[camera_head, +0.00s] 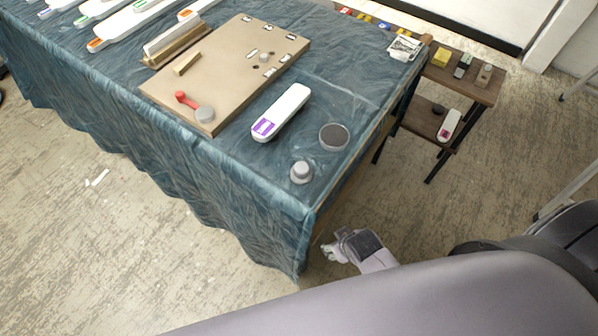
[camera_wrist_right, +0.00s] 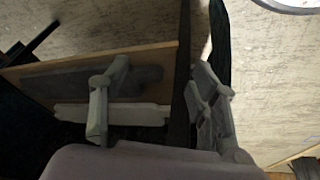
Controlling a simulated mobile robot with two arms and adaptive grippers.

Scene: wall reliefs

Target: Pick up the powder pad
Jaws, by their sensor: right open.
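A grey round pad with a raised knob (camera_head: 301,171), which looks like the powder pad, sits near the front right corner of the cloth-covered table (camera_head: 255,205). Just behind it is a round shallow dish with a dark inside (camera_head: 334,136). My right gripper (camera_head: 332,250) is beside the table's front right corner, apart from the pad and lower in the picture. In the right wrist view the two fingers (camera_wrist_right: 158,105) are spread apart with nothing held between them. The pad is not seen in that view. My left gripper is not in view.
A white case with a purple label (camera_head: 282,112) lies left of the dish. A brown board (camera_head: 225,75) with a red piece and grey knobs lies further back. A small wooden shelf (camera_head: 465,75) stands at the right.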

